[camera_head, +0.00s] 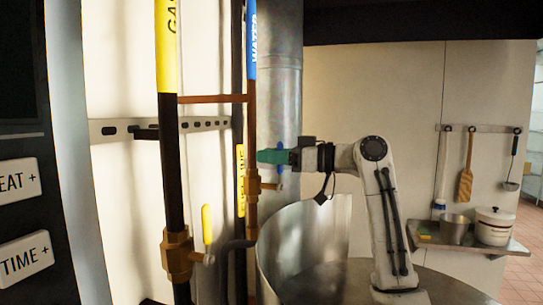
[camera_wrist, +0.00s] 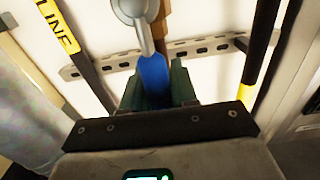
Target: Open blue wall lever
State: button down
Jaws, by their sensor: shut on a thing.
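The blue lever (camera_wrist: 153,75) shows in the wrist view, between the green fingers of my gripper (camera_wrist: 158,88). Its far end joins a round silver metal hub (camera_wrist: 135,10). My gripper is shut on the lever. In the head view my gripper (camera_head: 268,156) reaches left to the copper water pipe (camera_head: 251,125), just above its brass valve (camera_head: 252,184). The pipe carries a blue WATER label (camera_head: 251,40). The lever is mostly hidden by the fingers there, so its exact angle is hard to tell.
A dark gas pipe (camera_head: 172,160) with a yellow lever (camera_head: 206,224) stands to the left. A slotted metal rail (camera_head: 105,130) crosses the wall behind the pipes. A large metal kettle (camera_head: 320,240) stands below my arm. A shelf with pots (camera_head: 455,228) is at right.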

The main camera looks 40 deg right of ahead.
jog(key=shift+f, duration=0.1)
jog(key=c, duration=1)
grip_release()
jog(key=shift+d, duration=0.1)
jog(key=shift+o, duration=0.2)
jog(key=b+v, duration=0.4)
jog(key=v, duration=0.6)
jog(key=shift+s+d, duration=0.2)
jog(key=shift+s, duration=0.1)
jog(key=shift+s, duration=0.1)
